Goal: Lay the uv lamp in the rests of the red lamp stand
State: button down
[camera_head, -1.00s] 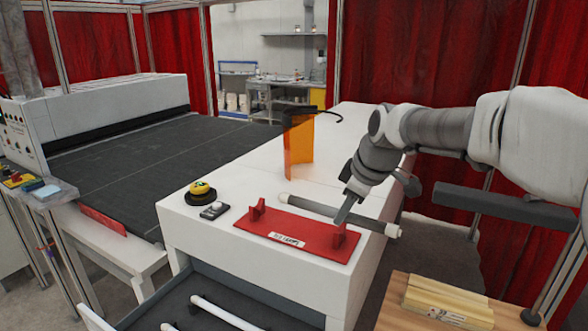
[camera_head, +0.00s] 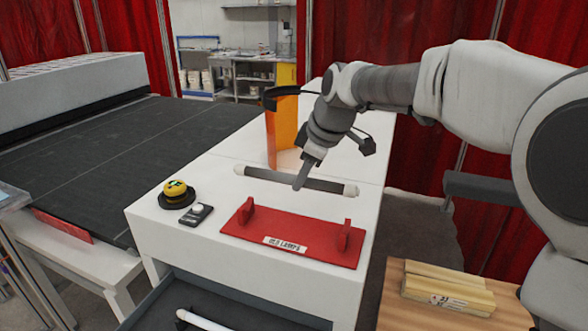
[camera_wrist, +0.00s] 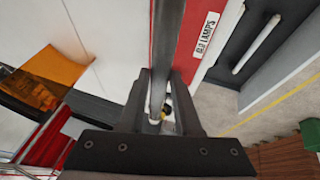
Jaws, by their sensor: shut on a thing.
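The uv lamp (camera_head: 266,175), a dark grey tube with whitish end caps, lies across my gripper (camera_head: 299,183). The gripper is shut on it near the middle. In the wrist view the lamp (camera_wrist: 168,40) runs between the two fingers (camera_wrist: 161,98). The red lamp stand (camera_head: 290,236) is a flat plate on the white table with two upright rests, a left one (camera_head: 246,210) and a right one (camera_head: 344,235). Its label reads "OLD LAMPS". In the head view the lamp appears behind the stand, apart from both rests, which look empty. Its exact height is unclear.
A yellow-topped button (camera_head: 175,188) and a small dark device (camera_head: 197,214) sit left of the stand. An orange visor (camera_head: 283,130) stands behind the lamp. Below the table, an open drawer holds a white tube (camera_head: 205,322). A wooden surface (camera_head: 395,315) is at the right.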

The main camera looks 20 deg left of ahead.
jog(key=shift+f+b, duration=3.6)
jog(key=shift+f, duration=1.15)
jog(key=c, duration=0.5)
grip_release()
jog(key=v, duration=1.7)
jog(key=shift+r, duration=0.25)
notch_tip(320, 180, up, 10)
jog(key=p, duration=0.8)
jog(key=shift+p, duration=0.3)
